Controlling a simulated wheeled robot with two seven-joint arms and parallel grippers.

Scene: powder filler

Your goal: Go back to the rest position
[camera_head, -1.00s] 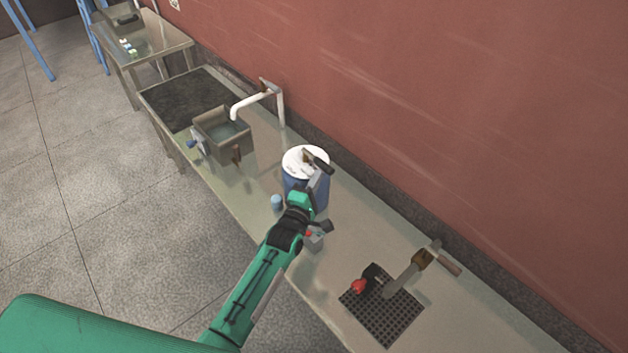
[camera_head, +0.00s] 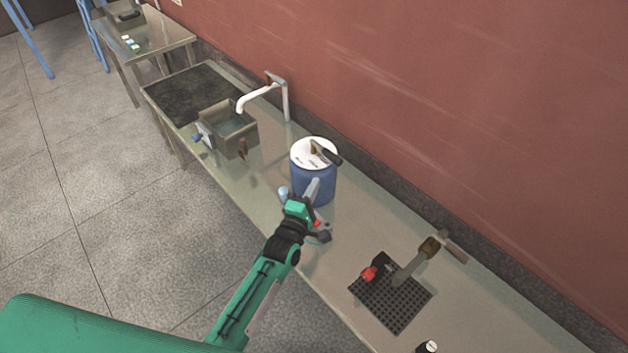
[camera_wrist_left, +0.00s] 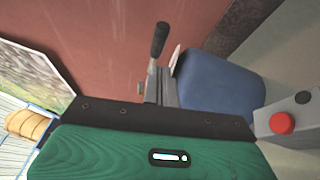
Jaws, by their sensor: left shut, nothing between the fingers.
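My left arm comes in from the bottom left in the head view. Its gripper (camera_head: 313,188) is shut and empty, over the bench in front of a blue drum (camera_head: 321,189) with a white lid. The gripper overlaps the drum's lower front in the picture; I cannot tell whether they touch. In the left wrist view the shut fingers (camera_wrist_left: 165,88) point away from me, with the blue drum (camera_wrist_left: 220,90) just to their right. My right gripper is not in view.
A dark tool lies on the drum's lid (camera_head: 304,154). A small light-blue object (camera_head: 283,192) stands left of the gripper. A grey device with a red button (camera_wrist_left: 282,123) is close by. A black perforated mat (camera_head: 405,315) lies right. A metal basin (camera_head: 238,141) stands farther back.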

